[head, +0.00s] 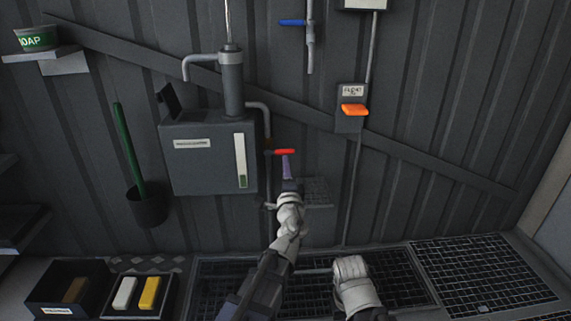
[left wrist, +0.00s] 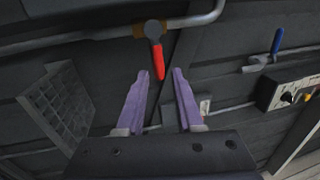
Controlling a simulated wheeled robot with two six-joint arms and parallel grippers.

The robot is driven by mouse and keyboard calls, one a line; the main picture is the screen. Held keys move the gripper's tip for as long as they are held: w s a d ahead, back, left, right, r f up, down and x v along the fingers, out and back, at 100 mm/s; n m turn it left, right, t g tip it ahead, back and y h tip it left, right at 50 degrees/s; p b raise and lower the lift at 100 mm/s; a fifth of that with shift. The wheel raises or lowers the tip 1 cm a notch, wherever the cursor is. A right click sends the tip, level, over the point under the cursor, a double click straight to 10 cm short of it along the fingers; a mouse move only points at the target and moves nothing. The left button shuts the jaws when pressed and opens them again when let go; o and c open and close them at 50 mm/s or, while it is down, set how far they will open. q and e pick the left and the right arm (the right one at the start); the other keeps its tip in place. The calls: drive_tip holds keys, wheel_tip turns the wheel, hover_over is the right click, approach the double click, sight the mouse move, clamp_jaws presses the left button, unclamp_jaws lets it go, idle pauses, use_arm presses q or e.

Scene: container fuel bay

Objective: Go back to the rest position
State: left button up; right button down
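The left gripper (head: 287,166) is at the end of my left arm, in front of the wall. In the left wrist view its two purple fingers (left wrist: 162,72) are apart with nothing held between them. The red lever handle (head: 285,152) is just above the fingertips in the head view. In the left wrist view the red handle (left wrist: 158,62) reaches down to the gap between the tips; I cannot tell whether they touch it. My right arm shows at the lower middle of the head view, its wrist bent; its gripper fingers do not show.
A grey tank box (head: 206,172) with pipes hangs left of the left gripper. A float switch with an orange lever (head: 354,109) is to the right, a blue lever (head: 292,22) above. A floor grating (head: 480,275) and a tray with bars (head: 137,311) lie below.

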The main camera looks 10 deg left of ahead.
use_arm(q)
drive_tip(key=s+a+f+n+g+y+p, duration=0.1)
drive_tip(key=s+a+f+n+g+p, duration=0.15)
drive_tip(key=s+n+g+p, duration=0.3)
drive_tip(key=s+a+f+n+g+y+p, duration=0.1)
drive_tip(key=s+f+n+g+y+p, duration=0.15)
drive_tip(key=s+n+g+p, duration=0.35)
drive_tip(key=s+d+f+g+h+p, duration=0.2)
drive_tip(key=s+d+g+h+p, duration=0.15)
drive_tip(key=s+d, duration=0.5)
drive_tip(key=s+d+f+g+h+p, duration=0.1)
drive_tip(key=s+d+g+h+p, duration=0.3)
drive_tip(key=s, duration=0.7)
wheel_tip(320, 180, up, 36)
drive_tip(key=d+p, duration=0.1)
drive_tip(key=p, duration=3.4)
drive_tip(key=shift+w+g, duration=0.3)
drive_tip(key=shift+w, duration=0.05)
